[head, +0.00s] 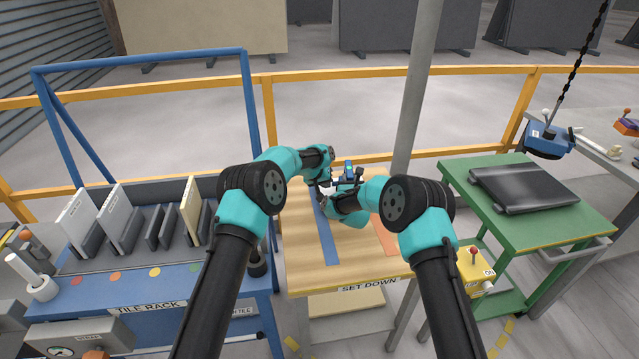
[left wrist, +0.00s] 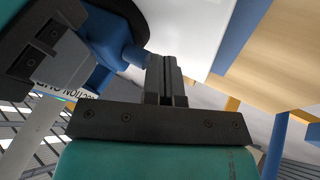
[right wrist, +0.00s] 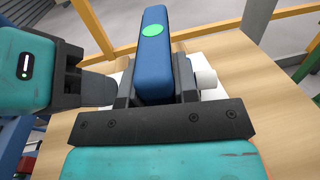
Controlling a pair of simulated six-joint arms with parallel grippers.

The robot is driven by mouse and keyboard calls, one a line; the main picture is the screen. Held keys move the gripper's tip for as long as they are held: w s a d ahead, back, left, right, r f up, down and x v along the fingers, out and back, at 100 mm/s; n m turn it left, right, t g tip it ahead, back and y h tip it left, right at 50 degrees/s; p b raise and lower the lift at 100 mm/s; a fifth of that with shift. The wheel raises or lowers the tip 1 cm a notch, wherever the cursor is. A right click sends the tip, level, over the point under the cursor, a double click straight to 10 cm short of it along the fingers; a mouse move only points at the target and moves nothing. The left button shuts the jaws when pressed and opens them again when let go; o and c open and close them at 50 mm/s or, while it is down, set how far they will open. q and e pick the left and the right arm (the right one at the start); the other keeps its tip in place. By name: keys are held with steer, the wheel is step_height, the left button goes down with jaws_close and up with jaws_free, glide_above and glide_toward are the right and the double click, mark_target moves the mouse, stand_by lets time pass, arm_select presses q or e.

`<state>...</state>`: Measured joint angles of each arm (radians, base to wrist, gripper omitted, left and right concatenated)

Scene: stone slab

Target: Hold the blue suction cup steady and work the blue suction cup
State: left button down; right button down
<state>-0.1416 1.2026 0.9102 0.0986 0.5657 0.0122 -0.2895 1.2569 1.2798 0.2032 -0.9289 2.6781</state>
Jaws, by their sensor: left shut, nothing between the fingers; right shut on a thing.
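The blue suction cup (head: 348,166) stands on a white tile (left wrist: 190,28) over the wooden table. In the right wrist view its blue handle bar (right wrist: 153,60), with a round green mark on the end, is between the fingers of my right gripper (right wrist: 156,88), which is shut on it. A white knob (right wrist: 206,80) sticks out at its right side. My left gripper (left wrist: 166,68) is shut and empty beside the cup's blue body and dark rim, very close to a blue part; I cannot tell if they touch. My arms hide much of the cup in the head view.
The wooden table (head: 308,277) has a blue stripe and an orange stripe and is marked SET DOWN. A tile rack (head: 150,285) stands at left, a green cart (head: 545,235) at right. A grey post (head: 413,90) rises behind my right arm. A yellow rail runs behind.

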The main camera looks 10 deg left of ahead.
arm_select(q)
steer(key=shift+d, duration=0.15)
steer(key=shift+w+d, duration=0.15)
steer(key=shift+d, duration=1.15)
stand_by(0.3)
steer(key=shift+a, duration=0.1)
stand_by(0.6)
steer(key=a, duration=0.4)
steer(key=shift+s, duration=0.25)
steer(key=v, duration=1)
steer(key=shift+a, duration=0.25)
steer(key=shift+s+a, duration=0.2)
steer(key=shift+a, duration=0.8)
